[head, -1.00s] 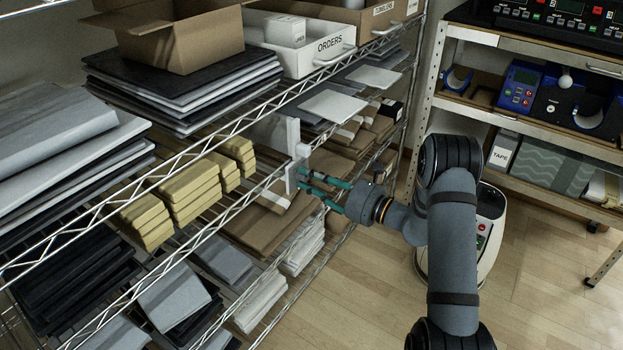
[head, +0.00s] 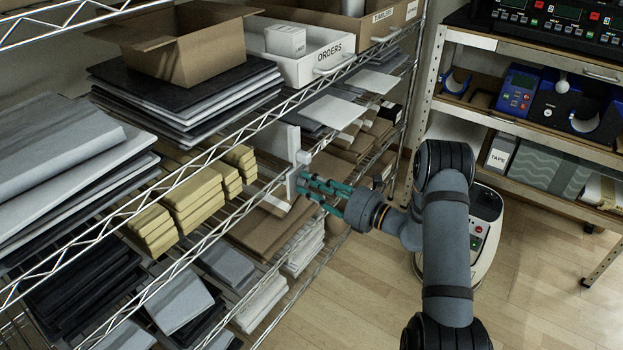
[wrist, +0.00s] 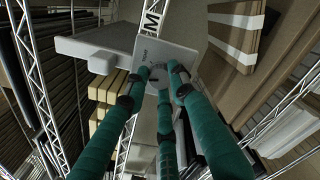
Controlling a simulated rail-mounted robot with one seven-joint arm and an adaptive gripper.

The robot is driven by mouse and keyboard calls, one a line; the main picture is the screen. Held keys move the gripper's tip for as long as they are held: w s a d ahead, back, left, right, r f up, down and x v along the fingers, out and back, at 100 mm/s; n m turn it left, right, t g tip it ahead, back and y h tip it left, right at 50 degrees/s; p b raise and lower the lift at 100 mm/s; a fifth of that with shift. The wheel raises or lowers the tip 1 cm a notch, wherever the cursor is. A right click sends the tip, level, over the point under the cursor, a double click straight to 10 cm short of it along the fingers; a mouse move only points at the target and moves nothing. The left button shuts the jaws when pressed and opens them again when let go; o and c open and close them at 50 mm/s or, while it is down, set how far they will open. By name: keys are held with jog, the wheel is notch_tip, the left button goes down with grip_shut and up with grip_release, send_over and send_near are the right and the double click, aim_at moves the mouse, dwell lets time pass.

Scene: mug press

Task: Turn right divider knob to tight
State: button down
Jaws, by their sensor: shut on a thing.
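The divider (head: 292,160) is a white upright plate at the front edge of the wire shelf, right of the yellow stacks. In the wrist view, its front plate (wrist: 182,55) carries small lettering too blurred to read. A round grey knob (wrist: 158,72) sits on this plate, partly hidden by my fingers. My gripper (head: 304,184) reaches the divider front from the right. Its teal fingers are closed around the knob, with the fingertips (wrist: 160,76) at its rim. A white block-like part (wrist: 101,62) sticks out beside the plate. The knob's pointer setting cannot be read.
Yellow bundles (head: 193,200) lie left of the divider; brown flat packs (head: 262,232) lie right of and below it. The shelf's zigzag wire edge (head: 215,150) runs close by my fingers. Open floor (head: 350,300) lies in front of the shelf.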

jog(key=m+p, duration=0.4)
jog(key=m, duration=0.1)
jog(key=shift+r+m, duration=0.2)
jog(key=shift+m, duration=0.1)
jog(key=shift+f+m+p, duration=0.15)
jog(key=shift+m+p, duration=0.8)
jog(key=shift+m, duration=1.15)
jog(key=c, duration=1.5)
grip_release()
jog(key=shift+o, duration=0.2)
jog(key=shift+d, duration=0.1)
jog(key=v, duration=1.2)
